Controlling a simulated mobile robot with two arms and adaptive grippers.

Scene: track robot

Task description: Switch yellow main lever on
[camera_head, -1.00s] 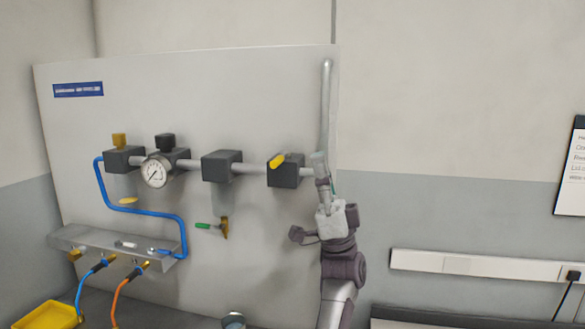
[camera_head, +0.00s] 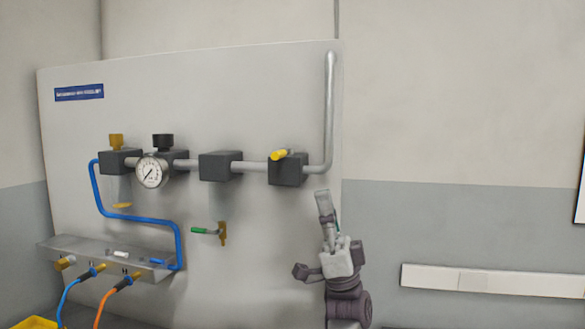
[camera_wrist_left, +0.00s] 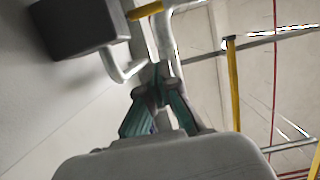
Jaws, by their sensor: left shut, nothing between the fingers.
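The yellow main lever (camera_head: 281,155) sits on top of a dark valve block (camera_head: 288,171) at the right end of the pipe on the panel. My left gripper (camera_head: 322,196) is below and to the right of the block, pointing up, apart from the lever. Its fingers are shut and empty. In the left wrist view, the fingers (camera_wrist_left: 158,90) meet at their tips. The block (camera_wrist_left: 75,25) and the yellow lever (camera_wrist_left: 146,10) show beyond them. My right gripper is out of view.
A grey pipe (camera_head: 330,110) rises from the valve block along the panel's right edge. A pressure gauge (camera_head: 151,171), another dark block (camera_head: 220,166) and a green-handled tap (camera_head: 205,230) are to the left.

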